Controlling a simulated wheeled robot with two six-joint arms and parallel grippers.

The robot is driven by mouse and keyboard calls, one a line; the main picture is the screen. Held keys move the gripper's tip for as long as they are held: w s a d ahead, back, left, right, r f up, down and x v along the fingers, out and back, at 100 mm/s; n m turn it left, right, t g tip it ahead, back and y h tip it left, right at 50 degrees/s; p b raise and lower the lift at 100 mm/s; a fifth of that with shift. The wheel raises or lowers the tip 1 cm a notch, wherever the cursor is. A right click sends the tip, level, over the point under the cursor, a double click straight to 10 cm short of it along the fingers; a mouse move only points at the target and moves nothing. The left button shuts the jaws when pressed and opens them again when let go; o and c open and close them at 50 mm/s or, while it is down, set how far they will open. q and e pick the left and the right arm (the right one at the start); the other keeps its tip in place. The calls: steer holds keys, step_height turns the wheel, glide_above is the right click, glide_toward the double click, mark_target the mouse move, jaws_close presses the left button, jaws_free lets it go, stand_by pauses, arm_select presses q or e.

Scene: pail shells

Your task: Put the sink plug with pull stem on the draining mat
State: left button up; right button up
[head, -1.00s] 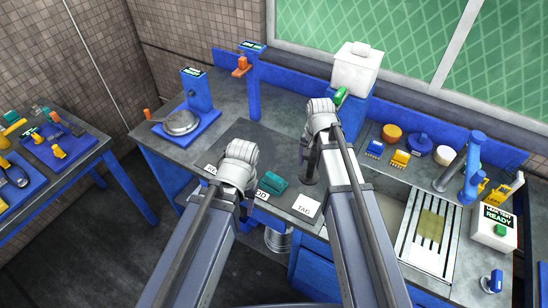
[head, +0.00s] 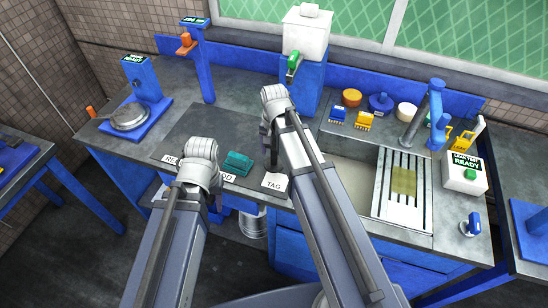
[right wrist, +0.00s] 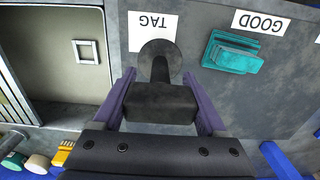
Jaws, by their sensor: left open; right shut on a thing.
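My right gripper (right wrist: 160,92) is shut on the dark block-shaped top of a plug with a stem (right wrist: 159,66). Its round disc end points away from the gripper, beside the TAG label. In the head view the right gripper (head: 274,112) is above the counter, with the dark stem (head: 273,152) below it. Whether the disc touches the counter I cannot tell. A yellowish mat (head: 404,181) lies on the white ribbed draining board, right of the right gripper. My left gripper (head: 203,170) is open over the counter's front left; its fingertips are mostly hidden.
A teal block (head: 238,163) sits by the GOOD label between the grippers. A sink basin (head: 345,180) lies between the right arm and the draining board. A blue tap (head: 436,110) and a white tester box (head: 464,172) stand right of it. A shelf with small items (head: 380,115) is behind.

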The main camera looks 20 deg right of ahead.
step_height(320, 180, down, 2)
steer(key=shift+f+b, duration=0.1)
steer(key=shift+b, duration=0.5)
arm_select(q)
steer(key=shift+f, duration=0.95)
steer(key=shift+f, duration=0.15)
arm_select(e)
steer(key=o, duration=1.6)
step_height(320, 180, up, 12)
steer(key=p, duration=1.2)
steer(key=shift+r, duration=0.2)
arm_select(q)
step_height(320, 180, up, 12)
arm_select(e)
steer(key=s+a+n, duration=0.3)
steer(key=s, duration=0.1)
steer(key=s+a+n, duration=0.4)
steer(key=s, duration=0.1)
steer(key=s+a+n+h, duration=0.1)
steer(key=s+a+n, duration=0.2)
steer(key=s, duration=0.2)
steer(key=shift+s+a+n, duration=0.15)
steer(key=shift+a+n, duration=0.1)
steer(key=shift+n, duration=0.05)
